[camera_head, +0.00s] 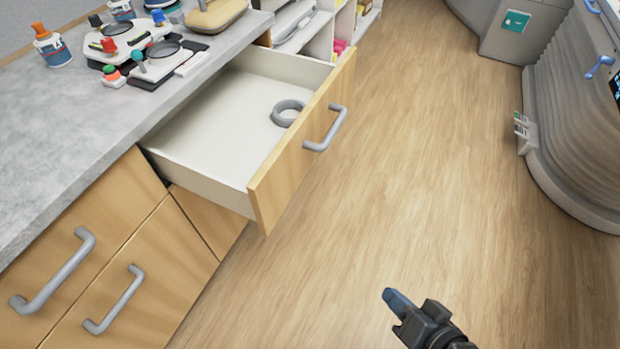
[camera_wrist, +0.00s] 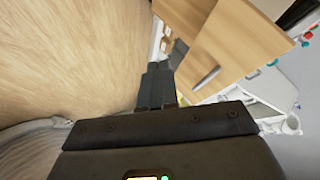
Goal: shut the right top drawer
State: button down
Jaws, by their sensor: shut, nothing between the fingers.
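The right top drawer (camera_head: 262,186) stands pulled far out from the wooden cabinet in the head view. It has a white inside, a wood front and a grey bar handle (camera_head: 326,128). A grey ring (camera_head: 287,113) lies in it near the front. My gripper (camera_head: 388,294) is shut and empty over the floor at the bottom, in front of the drawer and well apart from it. In the wrist view my gripper's dark fingers (camera_wrist: 158,68) lie together, and a wood front with a grey handle (camera_wrist: 206,78) shows beyond them.
The grey counter (camera_head: 60,120) above holds bottles and small lab instruments (camera_head: 145,45). Closed drawers with handles (camera_head: 60,270) are at lower left. White shelves (camera_head: 310,30) stand behind the drawer. A large ribbed machine (camera_head: 575,130) is at right. The wooden floor (camera_head: 430,150) between is clear.

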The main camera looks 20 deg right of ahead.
jog(key=w+f+m+y, duration=0.1)
jog(key=w+f+y, duration=0.15)
jog(key=w, duration=0.45)
jog(key=y+b, duration=0.2)
jog(key=y, duration=0.5)
send_near(291, 177)
jog(key=shift+m+h, duration=0.25)
jog(key=shift+m, duration=0.05)
jog(key=p+x, duration=0.1)
jog(key=x, duration=0.5)
jog(key=shift+w+a+r+p, duration=0.15)
jog(key=shift+w+a+p, duration=0.05)
jog(key=shift+p, duration=0.15)
jog(key=w+a+b, duration=1.8)
jog(key=w+a, duration=0.4)
jog(key=shift+w+a, duration=0.2)
jog(key=shift+a, duration=0.05)
jog(key=shift+w+a+r+b, duration=0.15)
jog(key=shift+r+b, duration=0.1)
jog(key=shift+b, duration=0.1)
jog(key=shift+r, duration=0.1)
